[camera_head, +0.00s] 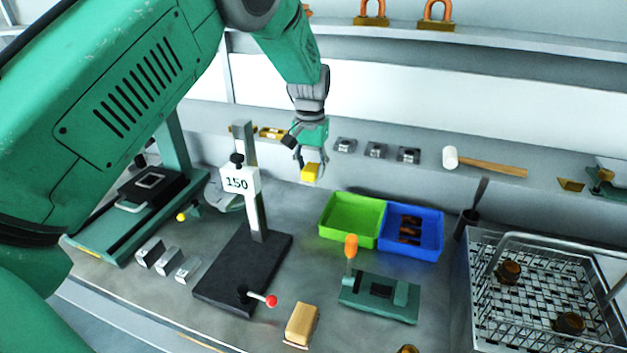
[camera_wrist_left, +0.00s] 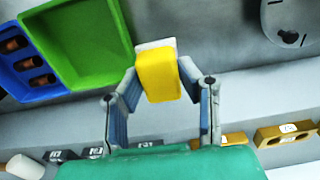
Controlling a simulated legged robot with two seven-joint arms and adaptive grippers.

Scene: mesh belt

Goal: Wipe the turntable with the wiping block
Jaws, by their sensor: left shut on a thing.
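My left gripper (camera_head: 311,165) is shut on the wiping block (camera_head: 310,173), a yellow block, above the back of the bench. In the left wrist view, the block (camera_wrist_left: 160,78) sits between the two fingers and shows a white pad at its far end. The turntable (camera_head: 225,192) seems to be the grey round disc left of the gripper, partly hidden behind the stand marked 150. In the left wrist view, part of the grey disc (camera_wrist_left: 291,18) shows at the top right, apart from the block. My right gripper is not in view.
The stand marked 150 (camera_head: 240,181) rises between the gripper and the disc. A green bin (camera_head: 350,238) and a blue bin (camera_head: 412,252) stand right of the gripper. A wire basket (camera_head: 480,283) is at the right. A tan block (camera_head: 301,325) lies in front.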

